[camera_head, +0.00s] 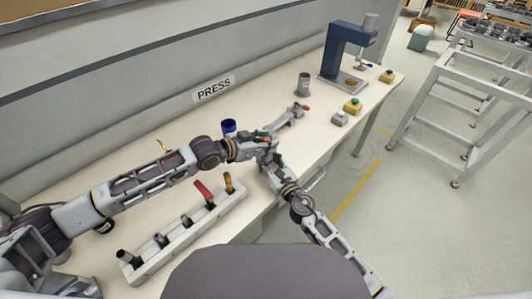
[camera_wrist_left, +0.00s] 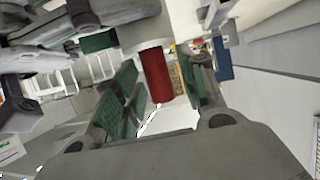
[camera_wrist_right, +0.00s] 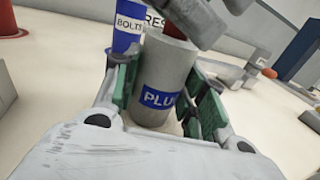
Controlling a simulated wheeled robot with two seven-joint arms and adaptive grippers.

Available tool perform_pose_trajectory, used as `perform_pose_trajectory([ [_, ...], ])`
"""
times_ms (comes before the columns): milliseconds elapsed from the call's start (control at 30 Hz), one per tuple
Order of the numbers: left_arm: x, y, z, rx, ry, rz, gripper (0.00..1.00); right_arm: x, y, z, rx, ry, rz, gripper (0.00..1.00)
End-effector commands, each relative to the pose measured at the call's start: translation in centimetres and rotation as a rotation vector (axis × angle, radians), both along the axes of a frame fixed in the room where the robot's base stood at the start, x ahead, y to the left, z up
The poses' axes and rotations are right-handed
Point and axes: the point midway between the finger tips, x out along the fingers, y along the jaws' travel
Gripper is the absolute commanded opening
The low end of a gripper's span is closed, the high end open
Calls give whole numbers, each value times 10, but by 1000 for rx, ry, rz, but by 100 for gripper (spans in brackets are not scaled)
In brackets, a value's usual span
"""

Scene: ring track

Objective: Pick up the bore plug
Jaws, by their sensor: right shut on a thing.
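My two grippers meet over the middle of the bench in the head view, where the left gripper (camera_head: 252,148) partly hides what the right one holds. In the right wrist view, my right gripper (camera_wrist_right: 165,105) is shut on a grey cup (camera_wrist_right: 165,70) with a blue "PLUG" label. A red cylinder (camera_wrist_right: 172,27), which looks like the bore plug, stands out of the cup's mouth, partly hidden. In the left wrist view, the red cylinder (camera_wrist_left: 156,75) is between the green pads of my left gripper (camera_wrist_left: 165,98). The left jaws look open, with a gap beside the cylinder.
A blue "BOLTS" cup (camera_head: 229,126) stands just behind the grippers. A grey rack (camera_head: 185,235) with several handled tools lies at the front of the bench (camera_head: 325,130). A blue press (camera_head: 340,52), a grey cylinder (camera_head: 304,84) and small button boxes (camera_head: 352,106) stand to the right.

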Motion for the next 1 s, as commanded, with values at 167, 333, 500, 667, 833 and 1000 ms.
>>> perform_pose_trajectory([
  [167,0,0,0,0,0,0,13,0,0,0,0,0,0,18],
  [333,0,0,0,0,0,0,0,0,0,0,0,0,0,18],
  [500,0,0,0,-1,-1,0,0,0,0,0,0,0,0,18],
  [667,0,0,1,-1,-1,0,0,0,0,0,0,0,0,18],
  [833,0,0,5,-1,-2,0,0,0,0,0,0,0,0,18],
  [1000,0,0,18,0,-3,-1,0,0,0,0,0,1,0,18],
])
